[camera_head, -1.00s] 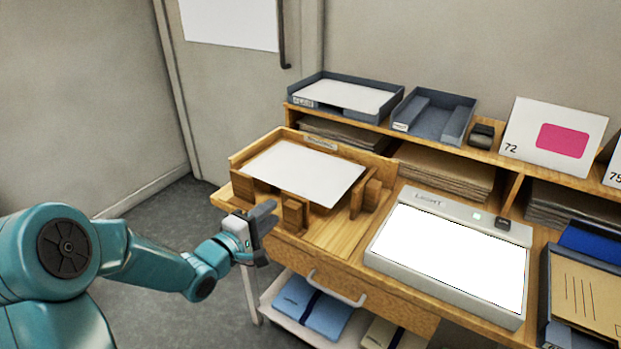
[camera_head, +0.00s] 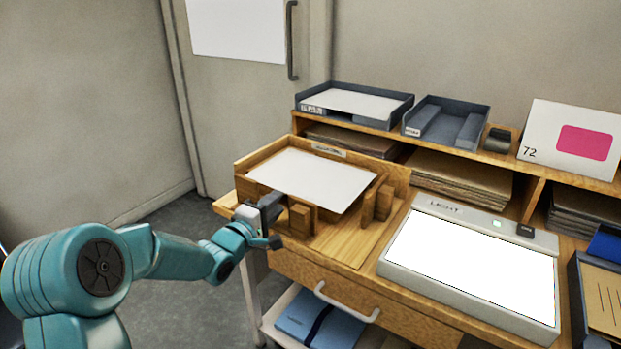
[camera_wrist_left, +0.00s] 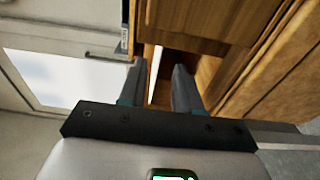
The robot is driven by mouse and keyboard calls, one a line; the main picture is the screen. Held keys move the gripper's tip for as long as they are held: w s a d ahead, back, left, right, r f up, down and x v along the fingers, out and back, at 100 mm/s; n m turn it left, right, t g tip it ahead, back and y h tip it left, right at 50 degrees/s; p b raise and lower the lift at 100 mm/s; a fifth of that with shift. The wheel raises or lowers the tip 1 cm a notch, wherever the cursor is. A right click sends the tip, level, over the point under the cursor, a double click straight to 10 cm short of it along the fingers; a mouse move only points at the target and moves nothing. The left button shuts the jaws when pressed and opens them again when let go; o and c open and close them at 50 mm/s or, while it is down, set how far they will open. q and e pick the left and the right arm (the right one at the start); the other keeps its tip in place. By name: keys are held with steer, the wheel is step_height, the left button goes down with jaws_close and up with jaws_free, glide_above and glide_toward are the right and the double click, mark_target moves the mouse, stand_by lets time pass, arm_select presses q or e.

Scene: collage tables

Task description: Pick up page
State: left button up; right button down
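A white page (camera_head: 312,178) lies flat, raised on wooden blocks in a wooden tray (camera_head: 345,245) on the left part of the desk. My left gripper (camera_head: 269,220) is at the tray's front left corner, just short of the page's near left edge. In the left wrist view its two fingers (camera_wrist_left: 156,90) stand apart. A thin white strip, which looks like the edge of the page (camera_wrist_left: 156,72), shows between them; I cannot tell how deep it reaches. Nothing is gripped. My right gripper is not in view.
A wooden block (camera_head: 300,217) stands close to my left gripper. A lit light box (camera_head: 470,265) lies to the right of the tray. Two grey trays (camera_head: 355,104) and a card marked 72 (camera_head: 568,140) stand on the shelf behind. A drawer handle (camera_head: 345,303) juts out below.

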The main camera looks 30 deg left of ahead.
mark_target(290, 190)
arm_select(q)
steer(key=w, duration=0.7)
steer(key=shift+w+b, duration=0.25)
steer(key=shift+b, duration=0.05)
steer(key=shift+a, duration=0.1)
jaws_close()
